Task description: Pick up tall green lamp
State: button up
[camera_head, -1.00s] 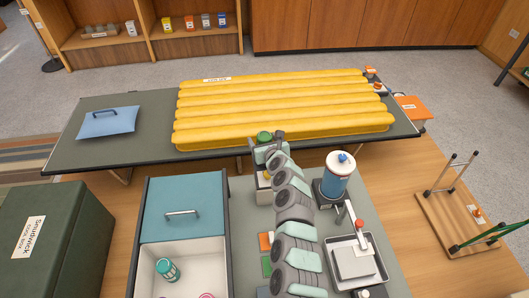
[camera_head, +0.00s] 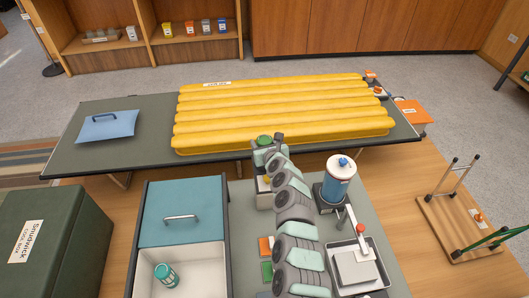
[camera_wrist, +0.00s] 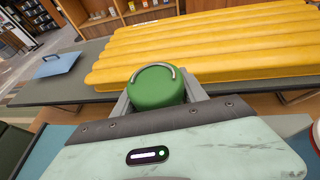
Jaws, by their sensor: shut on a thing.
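The tall green lamp shows its round green top (camera_wrist: 157,88) with a wire handle in the wrist view. In the head view its green top (camera_head: 264,140) shows at the far end of my arm. My gripper (camera_head: 268,157) is shut on the lamp, with a grey finger on each side of it. The lower part of the lamp is mostly hidden behind my gripper, so I cannot tell whether its base touches the grey bench top.
A long yellow ribbed pad (camera_head: 280,112) lies on the table behind. A blue and white cooler (camera_head: 182,212) stands left of my arm. A blue canister (camera_head: 338,180) and a metal tray (camera_head: 357,268) are close on the right.

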grip_shut()
jog(key=shift+r, duration=0.15)
